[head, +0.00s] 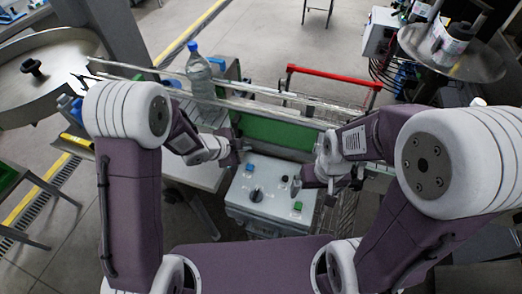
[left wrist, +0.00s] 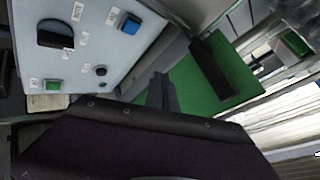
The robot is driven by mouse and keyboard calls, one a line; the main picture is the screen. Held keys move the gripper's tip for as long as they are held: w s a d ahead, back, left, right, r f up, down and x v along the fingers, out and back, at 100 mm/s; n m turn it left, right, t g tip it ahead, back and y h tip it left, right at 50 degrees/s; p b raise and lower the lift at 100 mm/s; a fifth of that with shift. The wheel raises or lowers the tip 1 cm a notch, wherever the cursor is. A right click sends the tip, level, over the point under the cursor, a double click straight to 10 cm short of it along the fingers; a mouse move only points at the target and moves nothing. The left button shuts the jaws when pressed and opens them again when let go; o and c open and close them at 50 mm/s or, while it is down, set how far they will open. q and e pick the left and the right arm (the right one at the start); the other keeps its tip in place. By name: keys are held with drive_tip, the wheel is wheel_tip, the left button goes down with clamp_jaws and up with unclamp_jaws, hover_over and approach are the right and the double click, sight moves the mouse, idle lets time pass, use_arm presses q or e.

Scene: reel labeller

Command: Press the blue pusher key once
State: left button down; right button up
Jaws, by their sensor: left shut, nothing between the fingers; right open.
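The blue pusher key (head: 249,168) is on the upper left of a grey control box (head: 238,197). In the left wrist view the blue key (left wrist: 130,22) stands raised from the pale panel, with nothing covering it. My left gripper (head: 236,143) is shut and empty, above and left of the blue key in the head view and apart from it. My right gripper (head: 296,186) is open, over the right side of the box, near the small round black control. Its fingertips are hard to make out.
The box also has a black knob (head: 257,195) and a green key (head: 298,206). A green plate (head: 275,132) and long metal rails lie behind it. A water bottle (head: 199,72) stands to the back left. A red bar (head: 330,75) is behind the rails.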

sight(248, 168)
use_arm(q)
drive_tip(key=f+b, duration=0.8)
drive_tip(key=shift+s+d, duration=0.1)
drive_tip(key=shift+s, duration=0.25)
use_arm(e)
drive_tip(key=f, duration=0.7)
drive_tip(key=shift+s+a, duration=0.2)
drive_tip(key=shift+s, duration=0.05)
use_arm(q)
drive_tip(key=shift+w+d+f, duration=0.1)
drive_tip(key=shift+f, duration=0.2)
use_arm(e)
drive_tip(key=shift+w+d+f, duration=0.1)
drive_tip(key=shift+f, duration=0.2)
use_arm(q)
drive_tip(key=shift+r, duration=0.15)
use_arm(e)
drive_tip(key=shift+r, duration=0.15)
